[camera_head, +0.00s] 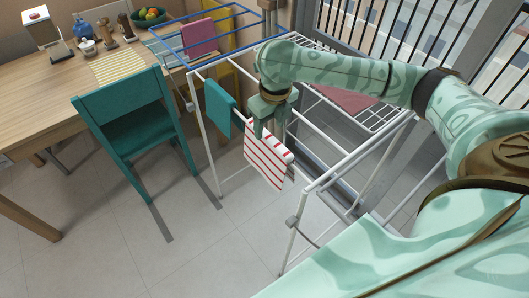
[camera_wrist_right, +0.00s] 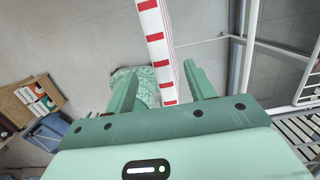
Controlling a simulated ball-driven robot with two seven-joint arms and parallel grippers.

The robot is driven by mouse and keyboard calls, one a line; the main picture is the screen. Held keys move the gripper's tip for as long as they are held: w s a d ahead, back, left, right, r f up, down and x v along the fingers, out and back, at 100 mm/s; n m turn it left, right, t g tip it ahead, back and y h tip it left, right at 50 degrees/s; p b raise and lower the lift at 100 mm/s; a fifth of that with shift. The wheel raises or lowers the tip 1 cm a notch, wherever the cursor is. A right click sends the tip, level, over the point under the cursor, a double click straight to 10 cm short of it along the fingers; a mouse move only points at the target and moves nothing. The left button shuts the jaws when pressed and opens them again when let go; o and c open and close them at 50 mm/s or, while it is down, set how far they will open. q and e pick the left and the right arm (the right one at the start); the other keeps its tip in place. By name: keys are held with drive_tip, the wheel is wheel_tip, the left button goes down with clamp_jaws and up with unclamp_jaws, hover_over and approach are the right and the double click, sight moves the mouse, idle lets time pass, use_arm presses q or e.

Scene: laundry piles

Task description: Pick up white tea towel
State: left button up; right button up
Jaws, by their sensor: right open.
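The white tea towel with red stripes (camera_head: 268,163) hangs over a front rail of the white drying rack (camera_head: 309,188). My right gripper (camera_head: 268,130) points down just above the towel's top edge. In the right wrist view the towel (camera_wrist_right: 154,30) shows as a narrow striped strip running between the two spread fingers of my right gripper (camera_wrist_right: 162,88). Floor shows on both sides of the strip, so the fingers look apart from it. The gripper partly hides the towel's top in the head view. My left gripper is not in view.
A teal cloth (camera_head: 220,107) hangs left of the towel. A teal chair (camera_head: 128,110) stands by the wooden table (camera_head: 40,95). Dark railings (camera_head: 400,45) are behind. Floor at front left is clear.

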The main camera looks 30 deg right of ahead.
sight(269, 136)
drive_tip(key=shift+s+d+f, duration=0.1)
drive_tip(key=shift+d+f, duration=0.4)
drive_tip(key=shift+f, duration=0.15)
drive_tip(key=f, duration=0.1)
drive_tip(key=f+b, duration=0.1)
drive_tip(key=a+f+b, duration=0.1)
drive_tip(key=f, duration=0.1)
drive_tip(key=shift+w, duration=0.3)
drive_tip(key=shift+f, duration=0.3)
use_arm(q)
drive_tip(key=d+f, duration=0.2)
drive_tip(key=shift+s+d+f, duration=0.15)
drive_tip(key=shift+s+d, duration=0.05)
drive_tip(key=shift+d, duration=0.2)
use_arm(e)
drive_tip(key=shift+d+r, duration=0.1)
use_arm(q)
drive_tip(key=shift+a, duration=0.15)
use_arm(e)
clamp_jaws()
